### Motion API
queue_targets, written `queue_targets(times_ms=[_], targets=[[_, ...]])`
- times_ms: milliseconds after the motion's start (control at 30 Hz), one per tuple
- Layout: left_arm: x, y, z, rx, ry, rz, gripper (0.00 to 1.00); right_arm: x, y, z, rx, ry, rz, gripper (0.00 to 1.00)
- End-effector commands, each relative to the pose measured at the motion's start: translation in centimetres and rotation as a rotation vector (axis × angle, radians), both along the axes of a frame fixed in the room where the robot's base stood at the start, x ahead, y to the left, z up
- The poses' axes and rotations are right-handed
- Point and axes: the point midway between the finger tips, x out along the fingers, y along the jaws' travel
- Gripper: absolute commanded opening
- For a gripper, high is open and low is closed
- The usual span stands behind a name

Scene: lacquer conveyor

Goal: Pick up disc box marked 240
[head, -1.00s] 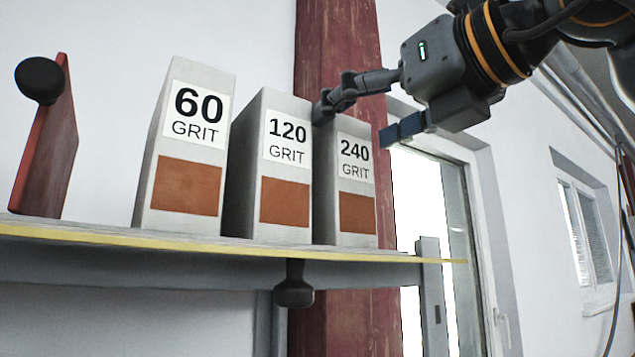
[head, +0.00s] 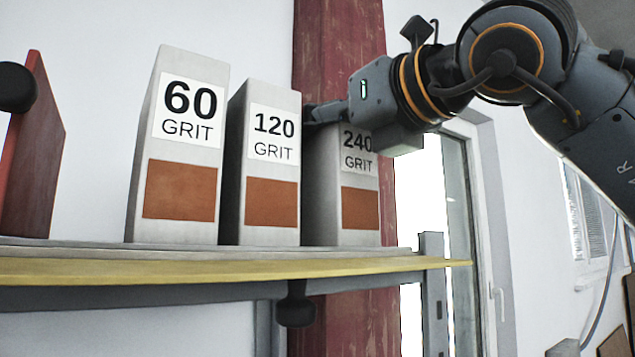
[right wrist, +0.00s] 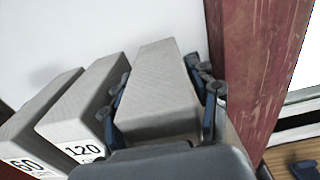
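The disc box marked 240 (head: 340,215) is a grey upright box with a brown patch, standing on the shelf at the right end of a row. Its top also shows in the right wrist view (right wrist: 158,95). My right gripper (right wrist: 160,103) reaches over this box with one finger on each side of it. The fingers look spread around the box; I cannot tell whether both touch it. In the head view my right gripper (head: 340,115) covers the box's upper part and part of its label. My left gripper is not in view.
The box marked 120 (head: 272,160) stands close on the left of the 240 box, and the box marked 60 (head: 180,140) farther left. The shelf (head: 180,268) has a yellow front edge. A red board (head: 38,150) stands at far left. A red post (head: 340,40) rises behind.

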Motion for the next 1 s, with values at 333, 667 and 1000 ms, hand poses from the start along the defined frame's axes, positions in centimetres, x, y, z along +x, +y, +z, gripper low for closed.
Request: queue_targets(times_ms=[333, 667, 1000], targets=[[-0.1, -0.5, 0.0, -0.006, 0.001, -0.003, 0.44, 0.0, -0.1, 0.1, 0.001, -0.002, 0.000, 0.00], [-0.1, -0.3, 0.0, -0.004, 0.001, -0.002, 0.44, 0.0, -0.1, 0.6, 0.002, -0.001, -0.002, 0.00], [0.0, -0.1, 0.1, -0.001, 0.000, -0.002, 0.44, -0.1, 0.0, 5.0, 0.004, -0.002, -0.001, 0.00]])
